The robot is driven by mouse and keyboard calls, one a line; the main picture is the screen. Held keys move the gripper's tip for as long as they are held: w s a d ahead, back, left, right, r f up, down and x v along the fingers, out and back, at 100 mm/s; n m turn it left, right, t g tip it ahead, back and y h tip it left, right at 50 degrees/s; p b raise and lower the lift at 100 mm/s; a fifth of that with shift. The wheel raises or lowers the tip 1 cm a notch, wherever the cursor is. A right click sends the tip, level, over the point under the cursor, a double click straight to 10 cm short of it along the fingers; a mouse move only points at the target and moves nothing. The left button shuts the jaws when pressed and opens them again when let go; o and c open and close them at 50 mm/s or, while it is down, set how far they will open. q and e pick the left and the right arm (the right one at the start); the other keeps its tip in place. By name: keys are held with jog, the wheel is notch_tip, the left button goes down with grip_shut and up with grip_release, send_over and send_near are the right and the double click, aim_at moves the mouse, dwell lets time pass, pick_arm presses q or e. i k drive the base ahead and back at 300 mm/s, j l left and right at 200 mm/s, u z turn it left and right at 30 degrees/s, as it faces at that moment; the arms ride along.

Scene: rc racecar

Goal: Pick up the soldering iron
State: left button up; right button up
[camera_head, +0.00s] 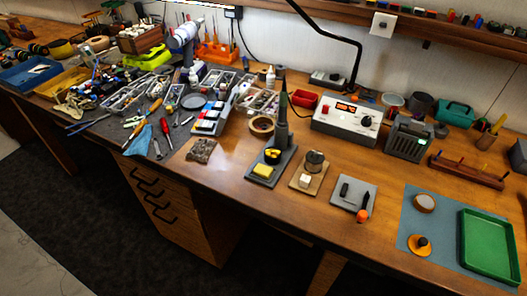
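The soldering iron (282,126) is a dark, slim tool standing upright near the middle of the workbench in the head view. Its lower end meets a stand base (288,165) that carries a yellow sponge (263,169). The exact seat of the iron in the stand is too small to tell. A soldering station (345,124) with a red lit display stands behind it to the right. Neither of my grippers shows in this view.
A tape roll (262,125) lies left of the iron, and a wooden block with a metal tin (314,161) stands to its right. A green tray (488,243) lies at the right. Dense tools and parts cover the bench's left side. The front middle strip is mostly clear.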

aim_at(282, 121)
jog(key=i+j+z, duration=0.15)
jog(key=j, duration=0.55)
jog(key=j+z, duration=0.1)
jog(key=j, duration=0.55)
